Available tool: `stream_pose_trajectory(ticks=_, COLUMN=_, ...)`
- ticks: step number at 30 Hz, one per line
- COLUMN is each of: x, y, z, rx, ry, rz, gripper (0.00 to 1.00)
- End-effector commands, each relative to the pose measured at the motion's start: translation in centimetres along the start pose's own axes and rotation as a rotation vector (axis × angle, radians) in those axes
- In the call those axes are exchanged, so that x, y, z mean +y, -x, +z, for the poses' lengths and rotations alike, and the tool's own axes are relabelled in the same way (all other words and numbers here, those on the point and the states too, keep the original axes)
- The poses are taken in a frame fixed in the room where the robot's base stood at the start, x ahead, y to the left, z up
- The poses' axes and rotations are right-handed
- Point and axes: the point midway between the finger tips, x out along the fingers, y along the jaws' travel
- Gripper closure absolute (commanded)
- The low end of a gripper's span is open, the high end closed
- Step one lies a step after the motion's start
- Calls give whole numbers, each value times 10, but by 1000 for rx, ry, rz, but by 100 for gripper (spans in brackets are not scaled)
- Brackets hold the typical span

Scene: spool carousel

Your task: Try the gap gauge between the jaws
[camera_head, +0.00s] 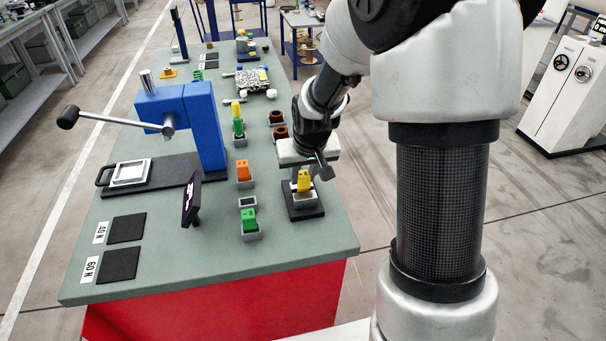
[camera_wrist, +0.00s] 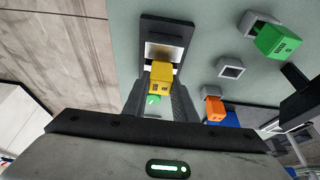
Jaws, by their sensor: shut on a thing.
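My gripper (camera_head: 305,168) is shut on a yellow gap gauge (camera_head: 304,182), which is also in the wrist view (camera_wrist: 161,76) between my fingers. The gauge is at the grey jaws (camera_head: 303,202), which stand on a black base (camera_head: 307,214) near the table's right edge. The jaws and base also show in the wrist view (camera_wrist: 165,51). I cannot tell whether the gauge's lower end is between the jaws or just above them. An orange gauge (camera_head: 243,170) and a green gauge (camera_head: 249,217) sit in grey holders to the left. The holder (camera_head: 247,202) between them is empty.
A dark tilted display (camera_head: 190,202) stands left of the holders. A blue press (camera_head: 200,115) with a lever is behind it. Black pads (camera_head: 126,228) lie at the front left. Brown round parts (camera_head: 279,131) are behind the jaws. The table's front right corner is clear.

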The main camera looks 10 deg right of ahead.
Motion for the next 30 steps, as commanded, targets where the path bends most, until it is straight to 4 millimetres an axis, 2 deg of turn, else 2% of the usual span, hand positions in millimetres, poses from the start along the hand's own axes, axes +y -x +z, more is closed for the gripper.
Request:
stream_pose_trajectory(ticks=5, x=0, y=3, z=-2, rx=2, ry=0, rz=0, gripper=93)
stream_pose_trajectory(ticks=30, x=0, y=50, z=-21, rx=2, ry=-1, rz=0, gripper=93)
